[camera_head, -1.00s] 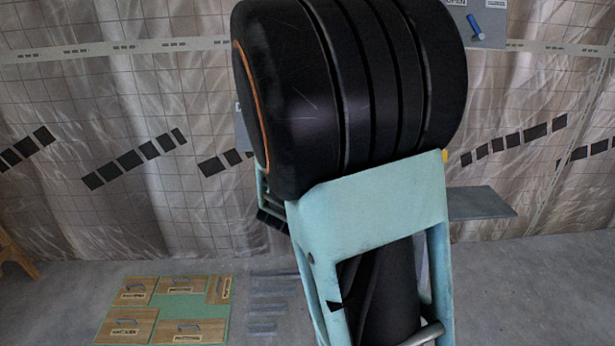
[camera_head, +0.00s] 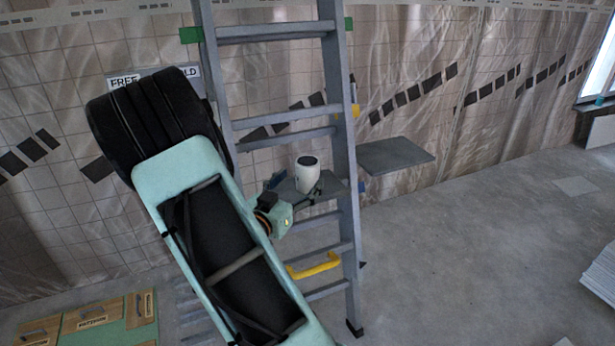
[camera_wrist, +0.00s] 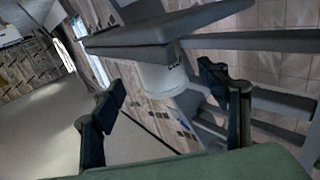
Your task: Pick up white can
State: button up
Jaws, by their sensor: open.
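The white can (camera_head: 307,174) has a dark top opening and stands upright on a small grey plate at the ladder in the head view. My gripper (camera_head: 293,190) is just in front of and below it, fingers apart, one on each side. In the wrist view, which looks turned over, the can (camera_wrist: 163,77) shows between the two open fingers of my gripper (camera_wrist: 160,80), beyond their tips and against the grey plate (camera_wrist: 150,35). I cannot tell whether a finger touches it.
A grey stepladder (camera_head: 340,150) stands close around the can, its rungs and rail near my gripper. A yellow handle (camera_head: 314,267) is low on it. A grey wall shelf (camera_head: 395,154) is to the right. Labelled wooden panels (camera_head: 95,318) lie at lower left. Floor at right is mostly clear.

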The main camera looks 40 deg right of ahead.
jog(key=b+x, duration=0.1)
jog(key=x, duration=0.4)
jog(key=shift+w+d+f, duration=0.15)
jog(key=c, duration=1.5)
jog(key=shift+o, duration=0.2)
